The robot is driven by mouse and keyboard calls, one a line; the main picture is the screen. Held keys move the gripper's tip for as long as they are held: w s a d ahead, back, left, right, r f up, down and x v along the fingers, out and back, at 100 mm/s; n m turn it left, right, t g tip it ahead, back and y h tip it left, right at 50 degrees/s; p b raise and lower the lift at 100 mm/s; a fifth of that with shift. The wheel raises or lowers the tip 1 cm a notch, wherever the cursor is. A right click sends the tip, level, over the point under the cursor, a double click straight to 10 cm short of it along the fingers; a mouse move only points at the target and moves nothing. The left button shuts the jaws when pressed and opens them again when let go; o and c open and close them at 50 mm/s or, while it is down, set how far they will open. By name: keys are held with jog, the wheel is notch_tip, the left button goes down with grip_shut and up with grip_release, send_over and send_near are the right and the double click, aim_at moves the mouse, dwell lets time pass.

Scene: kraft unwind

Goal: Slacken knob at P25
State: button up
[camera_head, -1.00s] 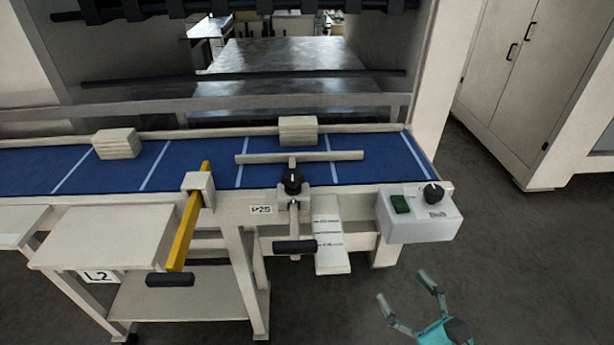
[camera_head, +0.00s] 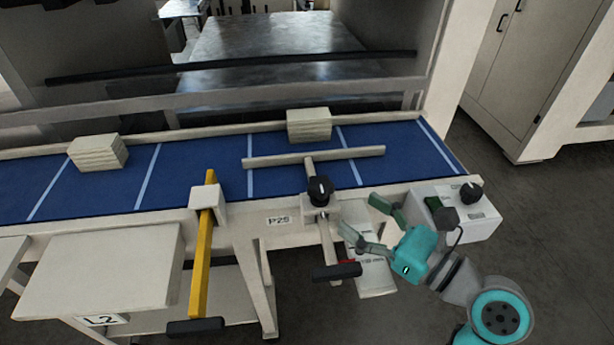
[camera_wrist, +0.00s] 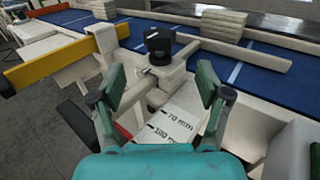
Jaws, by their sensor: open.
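The P25 label (camera_head: 278,220) is on the front rail of the blue conveyor. Just right of it, a black knob (camera_head: 319,190) stands on the clamp of a guide rod. The rod carries a pale crossbar (camera_head: 315,157) over the belt and has a black handle (camera_head: 337,271) at its near end. My gripper (camera_head: 362,222) is open and empty, to the right of the knob and apart from it. In the wrist view the knob (camera_wrist: 159,42) is ahead, beyond and between the two fingertips of my gripper (camera_wrist: 162,85).
A white scale plate (camera_wrist: 172,124) with mm marks lies below the knob. A control box (camera_head: 465,212) with a green switch and black dial is close beside my gripper. A yellow bar (camera_head: 202,262) is at left. Paper stacks (camera_head: 309,124) sit on the belt.

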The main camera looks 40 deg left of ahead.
aim_at(330, 194)
jog(key=a, duration=1)
jog(key=shift+w+a, duration=0.25)
jog(key=c, duration=1.2)
